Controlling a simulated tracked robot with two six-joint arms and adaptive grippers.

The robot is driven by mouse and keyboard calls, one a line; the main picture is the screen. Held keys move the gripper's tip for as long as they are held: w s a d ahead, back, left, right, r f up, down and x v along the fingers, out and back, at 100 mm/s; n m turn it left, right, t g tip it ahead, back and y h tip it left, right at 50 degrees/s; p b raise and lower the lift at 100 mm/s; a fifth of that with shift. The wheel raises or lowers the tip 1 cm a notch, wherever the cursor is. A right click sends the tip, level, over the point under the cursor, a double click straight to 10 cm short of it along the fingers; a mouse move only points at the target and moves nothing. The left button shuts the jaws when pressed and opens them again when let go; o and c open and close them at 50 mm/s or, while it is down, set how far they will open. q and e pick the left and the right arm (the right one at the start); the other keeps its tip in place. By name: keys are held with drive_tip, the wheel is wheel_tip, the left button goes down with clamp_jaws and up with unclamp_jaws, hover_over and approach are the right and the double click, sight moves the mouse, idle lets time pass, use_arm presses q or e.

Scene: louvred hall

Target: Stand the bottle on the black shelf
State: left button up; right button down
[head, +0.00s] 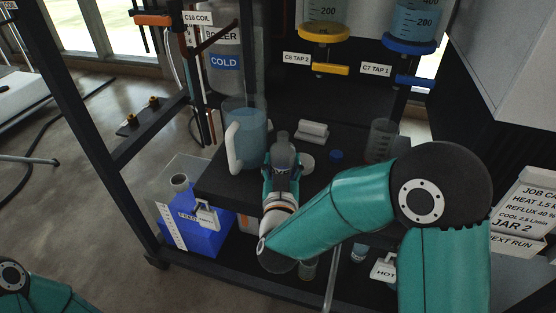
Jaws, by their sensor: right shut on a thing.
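A small grey bottle (282,150) with a narrower cap shows in the head view. My right gripper (283,168) is shut on it, with fingers on either side of its body. The bottle looks roughly upright over the front part of the black shelf (225,187). The gripper hides its base, so I cannot tell whether it touches the shelf. Only a part of my left arm shows at the lower left corner; its gripper is out of view.
A handled jug of bluish liquid (248,138) stands just left of the bottle. A white block (313,132), a blue cap (336,156) and a clear beaker (381,140) are behind and right. Dark frame posts flank the shelf.

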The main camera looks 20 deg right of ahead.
drive_tip(key=shift+s+a+r, duration=0.15)
drive_tip(key=shift+a, duration=0.1)
drive_tip(key=shift+w+a, duration=0.15)
drive_tip(key=shift+w, duration=0.05)
drive_tip(key=shift+f, duration=0.25)
drive_tip(key=shift+c, duration=2.2)
unclamp_jaws()
drive_tip(key=shift+o, duration=0.4)
drive_tip(key=shift+s, duration=0.1)
drive_tip(key=shift+r, duration=0.15)
drive_tip(key=p+v, duration=0.1)
drive_tip(key=v, duration=0.7)
drive_tip(key=shift+s+a, duration=0.2)
drive_tip(key=shift+s, duration=0.1)
drive_tip(key=shift+b+v, duration=1.7)
drive_tip(key=shift+b, duration=1.5)
